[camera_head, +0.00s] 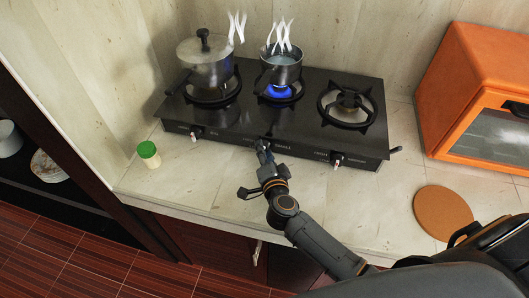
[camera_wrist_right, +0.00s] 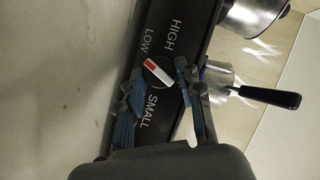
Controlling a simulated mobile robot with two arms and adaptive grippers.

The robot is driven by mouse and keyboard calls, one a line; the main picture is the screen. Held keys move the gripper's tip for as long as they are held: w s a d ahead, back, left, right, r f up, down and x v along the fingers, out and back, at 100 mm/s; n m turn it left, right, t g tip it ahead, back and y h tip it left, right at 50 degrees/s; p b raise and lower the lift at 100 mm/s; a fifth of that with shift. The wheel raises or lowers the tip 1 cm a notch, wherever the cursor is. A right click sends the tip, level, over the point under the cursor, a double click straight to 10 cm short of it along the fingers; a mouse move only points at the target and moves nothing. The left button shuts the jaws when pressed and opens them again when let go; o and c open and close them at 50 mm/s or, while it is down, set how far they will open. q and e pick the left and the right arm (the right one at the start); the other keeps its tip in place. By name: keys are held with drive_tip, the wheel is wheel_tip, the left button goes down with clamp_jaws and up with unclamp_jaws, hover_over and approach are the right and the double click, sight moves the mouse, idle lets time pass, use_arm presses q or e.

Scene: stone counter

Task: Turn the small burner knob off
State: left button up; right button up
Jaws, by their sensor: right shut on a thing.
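The middle burner of the black stove (camera_head: 228,122) has a blue flame (camera_head: 279,92) under a small pot (camera_head: 283,70). My right gripper (camera_head: 263,148) is at the stove's front panel, in front of the middle knob, and largely hides it. In the right wrist view, the small burner knob (camera_wrist_right: 157,71) is white with a red part. The labels HIGH, LOW and SMALL are around it. The right gripper's two fingers (camera_wrist_right: 158,84) are on either side of this knob, shut on it. My left gripper is not in view.
A lidded pot (camera_head: 206,70) stands on the left burner; the right burner (camera_head: 347,104) is bare. Other knobs (camera_head: 336,160) sit along the front panel. A green-capped shaker (camera_head: 149,154), an orange oven (camera_head: 478,90) and a round brown mat (camera_head: 442,212) are on the counter.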

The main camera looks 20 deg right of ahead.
drive_tip(key=shift+f+m+t+b, duration=0.35)
drive_tip(key=shift+m+b, duration=0.15)
drive_tip(key=shift+b, duration=0.15)
drive_tip(key=m+b, duration=0.1)
drive_tip(key=b, duration=0.1)
drive_tip(key=m+t+b, duration=0.1)
drive_tip(key=b, duration=0.1)
drive_tip(key=shift+f+m+t+b, duration=0.2)
drive_tip(key=shift+m+t+b, duration=0.05)
drive_tip(key=shift+m+b, duration=0.15)
drive_tip(key=shift+r+m+t+b, duration=0.2)
drive_tip(key=shift+m+t+b, duration=0.2)
drive_tip(key=shift+m+b, duration=0.45)
drive_tip(key=o, duration=0.9)
drive_tip(key=shift+s, duration=0.15)
drive_tip(key=s, duration=0.4)
drive_tip(key=s+a, duration=0.1)
drive_tip(key=s, duration=0.6)
drive_tip(key=shift+s+a+f, duration=0.2)
drive_tip(key=shift+s+f, duration=0.05)
drive_tip(key=shift+s, duration=0.05)
